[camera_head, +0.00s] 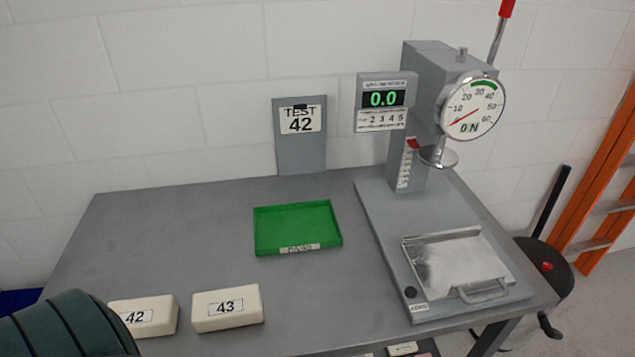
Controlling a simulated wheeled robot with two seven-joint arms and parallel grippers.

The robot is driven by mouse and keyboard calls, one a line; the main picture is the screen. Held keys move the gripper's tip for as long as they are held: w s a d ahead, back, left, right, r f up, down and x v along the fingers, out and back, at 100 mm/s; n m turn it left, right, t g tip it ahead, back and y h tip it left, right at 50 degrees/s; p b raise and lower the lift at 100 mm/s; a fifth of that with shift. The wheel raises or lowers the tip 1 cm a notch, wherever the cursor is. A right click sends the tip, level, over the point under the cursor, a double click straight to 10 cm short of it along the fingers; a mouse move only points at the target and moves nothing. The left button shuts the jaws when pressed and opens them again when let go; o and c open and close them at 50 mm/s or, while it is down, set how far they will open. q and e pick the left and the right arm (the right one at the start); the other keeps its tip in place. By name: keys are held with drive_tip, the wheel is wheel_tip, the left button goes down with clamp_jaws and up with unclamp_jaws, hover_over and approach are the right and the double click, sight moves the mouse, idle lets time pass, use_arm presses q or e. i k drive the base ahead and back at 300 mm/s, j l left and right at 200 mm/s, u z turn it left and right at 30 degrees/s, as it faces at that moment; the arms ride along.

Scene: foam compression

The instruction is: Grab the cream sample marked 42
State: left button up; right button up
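The cream sample marked 42 (158,316) lies flat on the grey table at the lower left. Its left end is hidden behind a dark teal rounded part of my own body. A second cream block, marked 43 (228,308), lies just to its right with a small gap between them. A grey sign (301,152) reading "TEST 42" stands at the table's back edge. Neither of my grippers shows in the head view.
An empty green tray (262,238) sits mid-table. A grey press (400,240) with a dial gauge (472,107), a readout of 0.0 (384,98) and a metal plate (455,262) stands at the right. An orange ladder (600,180) leans beyond the table. The left table surface is clear.

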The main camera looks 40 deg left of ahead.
sight(148, 316)
drive_tip(key=u, duration=2.35)
